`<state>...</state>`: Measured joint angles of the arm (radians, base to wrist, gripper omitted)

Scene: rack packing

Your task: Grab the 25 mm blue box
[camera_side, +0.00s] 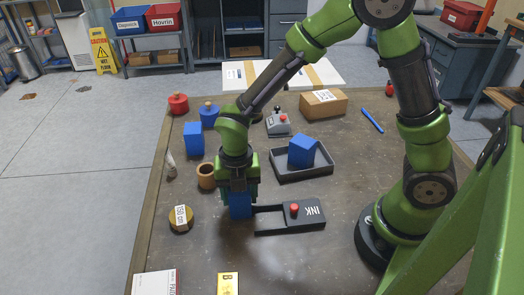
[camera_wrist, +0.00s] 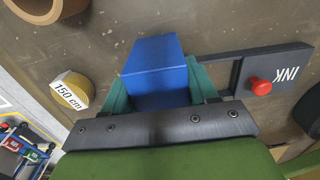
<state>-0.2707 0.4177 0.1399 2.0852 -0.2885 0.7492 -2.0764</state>
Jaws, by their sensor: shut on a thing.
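My gripper (camera_side: 238,190) points down near the front middle of the table and is shut on a blue box (camera_side: 240,208). In the wrist view, the blue box (camera_wrist: 158,68) sits between the two green fingers of my gripper (camera_wrist: 160,88). The held box is at the left end of the black INK fixture; whether it touches the table is unclear. A second blue box (camera_side: 194,139) stands on the table at the back left. A third blue box (camera_side: 302,151) sits tilted in the dark tray (camera_side: 316,174). No size marks show on the boxes.
The INK fixture (camera_side: 310,219) with a red knob lies right of my gripper. A brown cup (camera_side: 206,176) and a round 150 cm tape (camera_side: 181,218) are at left. Red and blue knobbed pieces, a joystick box (camera_side: 279,123) and a carton (camera_side: 324,104) stand behind.

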